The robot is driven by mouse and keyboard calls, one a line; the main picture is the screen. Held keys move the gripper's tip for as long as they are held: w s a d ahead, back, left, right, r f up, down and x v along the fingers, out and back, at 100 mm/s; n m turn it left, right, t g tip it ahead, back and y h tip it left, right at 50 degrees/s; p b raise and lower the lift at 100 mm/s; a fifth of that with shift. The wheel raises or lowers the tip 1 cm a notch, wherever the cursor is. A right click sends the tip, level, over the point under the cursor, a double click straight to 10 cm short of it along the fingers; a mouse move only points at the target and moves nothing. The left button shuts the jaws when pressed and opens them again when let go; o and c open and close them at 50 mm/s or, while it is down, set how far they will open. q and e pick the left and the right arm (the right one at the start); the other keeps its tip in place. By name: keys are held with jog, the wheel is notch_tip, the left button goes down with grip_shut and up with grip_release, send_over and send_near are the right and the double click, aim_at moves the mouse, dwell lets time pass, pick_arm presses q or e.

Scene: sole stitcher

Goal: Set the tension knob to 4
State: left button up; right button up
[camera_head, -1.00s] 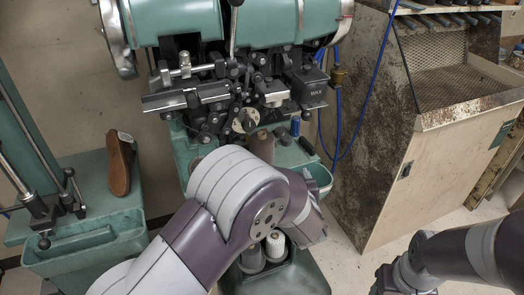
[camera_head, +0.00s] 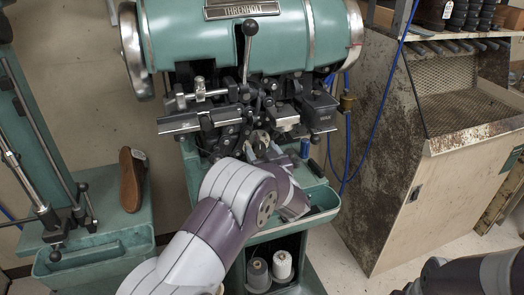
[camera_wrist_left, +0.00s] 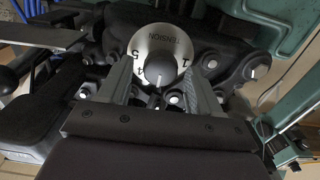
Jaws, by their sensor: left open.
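The tension dial (camera_wrist_left: 150,43) is a pale round plate in the left wrist view, with TENSION, 5, 4 and 1 readable upside down. The dark tension knob (camera_wrist_left: 160,68) stands at its centre, its white mark pointing down in the picture, just past the 4. The lower part of the dial is hidden. My left gripper (camera_wrist_left: 162,90) is open, with one finger on each side of the knob and gaps between. In the head view the dial (camera_head: 261,138) is small, and my left gripper (camera_head: 266,153) is at it, partly hidden by my arm.
The green stitching machine (camera_head: 190,40) has a black ball lever (camera_head: 251,28) above the dial. Dark metal parts crowd around the dial. A rusty cabinet (camera_head: 385,150) is at right.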

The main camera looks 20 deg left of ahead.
pick_arm(q)
jog(key=c, duration=1)
jog(key=shift+c, duration=0.2)
jog(key=shift+r+m+p, duration=0.2)
jog(key=shift+m+p, duration=0.5)
jog(key=shift+p, duration=0.2)
jog(key=shift+d+m+p, duration=0.1)
jog(key=shift+m+p, duration=1)
jog(key=shift+m, duration=0.1)
jog(key=m+p, duration=0.2)
jog(key=m, duration=0.1)
jog(key=shift+f+m+p, duration=0.15)
jog(key=shift+m+p, duration=0.45)
jog(key=shift+m, duration=0.3)
jog(key=shift+f, duration=0.1)
